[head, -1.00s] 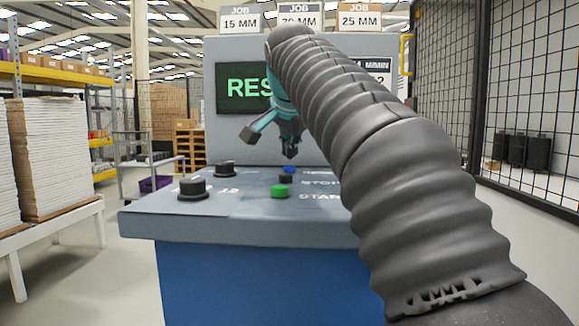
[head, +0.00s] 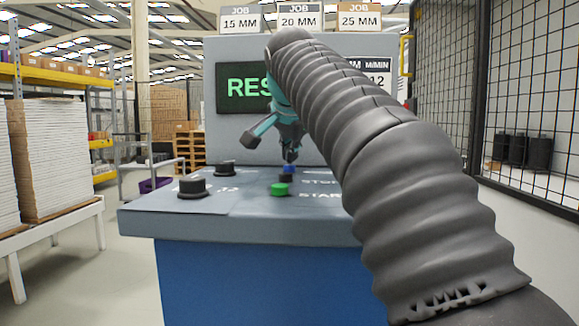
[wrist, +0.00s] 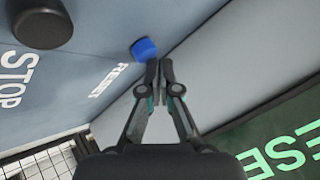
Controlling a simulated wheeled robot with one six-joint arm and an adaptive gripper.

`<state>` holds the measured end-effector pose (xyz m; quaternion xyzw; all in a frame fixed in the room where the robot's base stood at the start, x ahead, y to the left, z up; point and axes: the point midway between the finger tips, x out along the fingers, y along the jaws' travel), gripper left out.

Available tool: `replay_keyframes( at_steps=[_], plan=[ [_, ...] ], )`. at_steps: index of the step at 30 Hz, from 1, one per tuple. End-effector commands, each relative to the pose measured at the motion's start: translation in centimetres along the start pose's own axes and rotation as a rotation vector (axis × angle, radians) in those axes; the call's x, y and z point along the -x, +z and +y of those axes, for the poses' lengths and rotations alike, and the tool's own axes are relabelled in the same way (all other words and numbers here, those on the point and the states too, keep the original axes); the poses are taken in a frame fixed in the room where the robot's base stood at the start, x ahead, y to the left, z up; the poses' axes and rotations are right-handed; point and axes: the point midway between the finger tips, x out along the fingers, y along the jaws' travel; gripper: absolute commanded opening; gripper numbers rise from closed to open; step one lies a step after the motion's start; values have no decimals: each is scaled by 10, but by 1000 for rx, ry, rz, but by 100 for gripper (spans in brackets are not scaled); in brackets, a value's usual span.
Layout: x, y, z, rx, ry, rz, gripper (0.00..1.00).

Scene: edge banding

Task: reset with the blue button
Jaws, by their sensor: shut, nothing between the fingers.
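The blue button (wrist: 143,48) sits on the grey panel beside the word RESET in the wrist view. In the head view the blue button (head: 289,168) shows just under my gripper's tips. My gripper (head: 290,156) points down with its fingers together and nothing between them. In the wrist view the shut fingertips (wrist: 159,63) are right beside the blue button's edge. I cannot tell whether they touch it. The green screen (head: 243,88) reads "RES", and my arm hides the rest.
The black stop button (head: 286,178) and green start button (head: 281,189) stand nearer on the console (head: 240,226). Two black knobs (head: 193,187) are at its left. The upright back panel (head: 225,140) rises close behind the blue button. A mesh fence (head: 530,100) stands at the right.

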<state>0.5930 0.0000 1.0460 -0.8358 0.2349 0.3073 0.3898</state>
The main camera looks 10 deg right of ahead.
Motion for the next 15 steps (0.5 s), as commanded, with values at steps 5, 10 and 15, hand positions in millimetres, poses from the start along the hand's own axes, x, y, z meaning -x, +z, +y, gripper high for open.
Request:
replay_keyframes(
  at_steps=[5, 10, 15],
  plan=[
    [-2, 1, 1, 0, 0, 0, 0],
    [-3, 2, 2, 0, 0, 0, 0],
    [-4, 3, 3, 0, 0, 0, 0]
  ],
)
